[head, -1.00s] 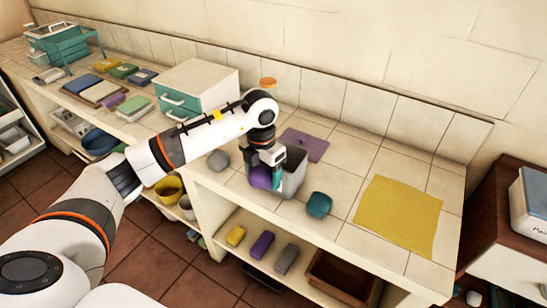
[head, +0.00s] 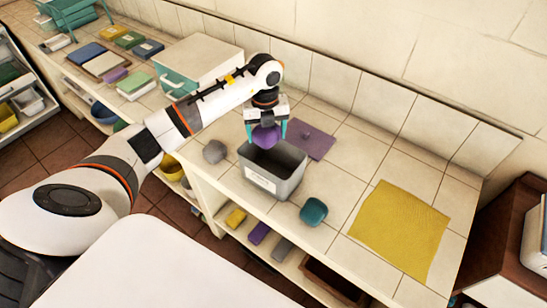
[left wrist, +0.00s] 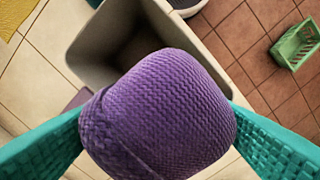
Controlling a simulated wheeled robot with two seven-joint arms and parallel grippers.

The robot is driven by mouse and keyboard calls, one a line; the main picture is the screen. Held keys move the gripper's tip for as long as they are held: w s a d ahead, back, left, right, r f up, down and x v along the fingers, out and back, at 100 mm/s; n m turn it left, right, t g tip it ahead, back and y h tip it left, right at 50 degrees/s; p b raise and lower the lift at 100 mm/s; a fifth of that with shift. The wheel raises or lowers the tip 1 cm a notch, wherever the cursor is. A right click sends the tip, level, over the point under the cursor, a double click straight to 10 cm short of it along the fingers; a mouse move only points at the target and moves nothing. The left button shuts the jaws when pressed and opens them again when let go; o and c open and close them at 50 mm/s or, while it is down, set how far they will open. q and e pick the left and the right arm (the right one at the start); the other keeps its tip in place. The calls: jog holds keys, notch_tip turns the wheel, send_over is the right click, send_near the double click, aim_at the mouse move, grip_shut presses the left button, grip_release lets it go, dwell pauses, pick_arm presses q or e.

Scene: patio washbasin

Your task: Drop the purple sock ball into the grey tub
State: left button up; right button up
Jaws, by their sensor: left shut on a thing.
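The purple sock ball (head: 265,137) is held between the teal fingers of my left gripper (head: 266,132). It hangs just above the far part of the grey tub's opening. The grey tub (head: 273,182) stands on the tiled counter with a white label on its front. In the left wrist view the purple sock ball (left wrist: 158,115) fills the middle between both fingers, and the grey tub (left wrist: 90,45) shows behind it, its inside partly hidden by the ball. The part of the tub floor that shows looks bare. My right gripper is not in view.
A grey ball (head: 214,151) lies left of the tub and a teal ball (head: 313,211) right of it. A purple mat (head: 312,142) lies behind the tub, and a yellow cloth (head: 400,230) lies to the right. A white drawer box (head: 200,65) stands at the left.

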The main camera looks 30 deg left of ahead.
pick_arm(q)
jog(key=f+b, duration=0.1)
jog(key=s+f+b, duration=0.1)
jog(key=f, duration=0.1)
jog(key=shift+w+f+b, duration=0.3)
jog(key=shift+f+b, duration=0.3)
jog(key=shift+f, duration=0.65)
jog(key=o, duration=0.6)
jog(key=shift+r, duration=0.1)
jog(key=o, duration=0.3)
jog(key=shift+o, duration=0.8)
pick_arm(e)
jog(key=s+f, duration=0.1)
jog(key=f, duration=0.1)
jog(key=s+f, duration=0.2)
